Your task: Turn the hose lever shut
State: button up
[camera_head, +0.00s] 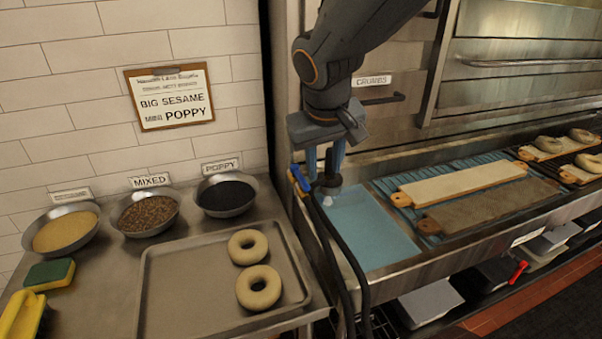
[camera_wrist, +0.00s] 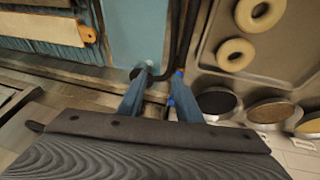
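The hose lever (camera_head: 299,178) is a small blue handle at the left end of the sink rim, beside dark hoses (camera_head: 345,250). It lies just left of my gripper (camera_head: 325,165) in the head view. In the wrist view, blue parts of the lever (camera_wrist: 179,72) show by the right fingertip. My gripper (camera_wrist: 163,75) points down with its two blue fingers apart, just above the hose fitting (camera_head: 329,188). A dark hose shows beyond the gap between the fingers. No grip on the lever is visible, and whether a finger touches it cannot be told.
A tray (camera_head: 170,290) with two bagels and several topping bowls (camera_head: 228,196) lie left. Right of the hoses is a blue water surface (camera_head: 370,230), then bagel boards (camera_head: 460,185) on a rack. A tiled wall and steel oven front stand behind.

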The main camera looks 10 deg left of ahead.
send_near(302, 179)
jog(key=shift+n, duration=0.4)
jog(key=shift+p+x, duration=0.85)
jog(key=shift+x, duration=3.05)
grip_shut()
